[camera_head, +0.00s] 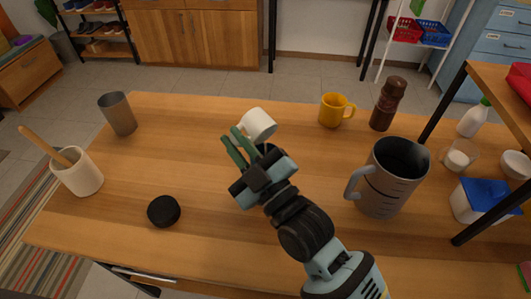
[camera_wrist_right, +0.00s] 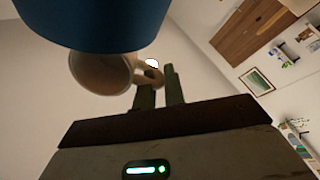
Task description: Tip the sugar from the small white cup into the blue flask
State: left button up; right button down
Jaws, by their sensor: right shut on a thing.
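The small white cup (camera_head: 258,124) is tilted over the middle of the table in the head view. My right gripper (camera_head: 233,136) is shut on it at its handle side, with the green fingers left of the cup. In the right wrist view the cup (camera_wrist_right: 101,74) shows beside the fingers (camera_wrist_right: 160,82), its handle at them. A blue rounded body, probably the blue flask (camera_wrist_right: 95,22), fills the top of that view, overlapping the cup. In the head view the flask is mostly or wholly hidden behind my gripper. I cannot see sugar in the cup. My left gripper is not in view.
A large grey jug (camera_head: 392,185) stands right of my arm. A yellow mug (camera_head: 333,110) and a brown grinder (camera_head: 388,103) stand behind it. A grey beaker (camera_head: 118,114), a white crock with a wooden spoon (camera_head: 80,176) and a black disc (camera_head: 163,211) are on the left.

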jog(key=shift+b, duration=0.45)
jog(key=shift+s+d+t+y+b, duration=0.1)
jog(key=shift+s+t+y+b, duration=0.05)
jog(key=shift+t+y+b, duration=0.4)
